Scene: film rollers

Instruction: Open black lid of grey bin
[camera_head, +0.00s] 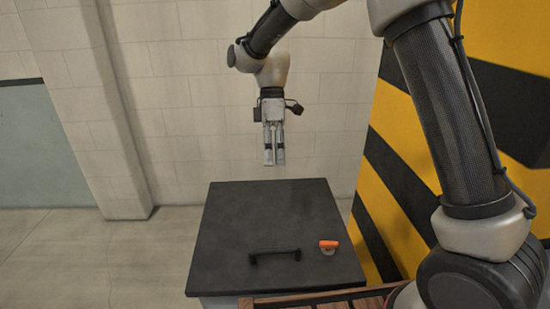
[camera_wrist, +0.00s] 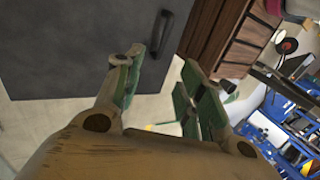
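The black lid (camera_head: 240,220) lies flat and shut on the grey bin (camera_head: 215,302), of which only a sliver shows at the lid's front edge. A black bar handle (camera_head: 275,254) sits near the front of the lid. My gripper (camera_head: 274,164) hangs fingers down above the lid's back part, apart from it and from the handle. In the wrist view my gripper (camera_wrist: 163,68) has its two fingers apart with nothing between them. The lid (camera_wrist: 70,45) and its handle (camera_wrist: 161,29) show beyond the fingers there.
A small orange object (camera_head: 328,244) lies on the lid, right of the handle. A brown wooden slatted item (camera_head: 330,298) stands at the lid's front edge. A yellow-and-black striped panel (camera_head: 400,210) stands close on the right. A tiled wall (camera_head: 200,130) is behind; left floor is clear.

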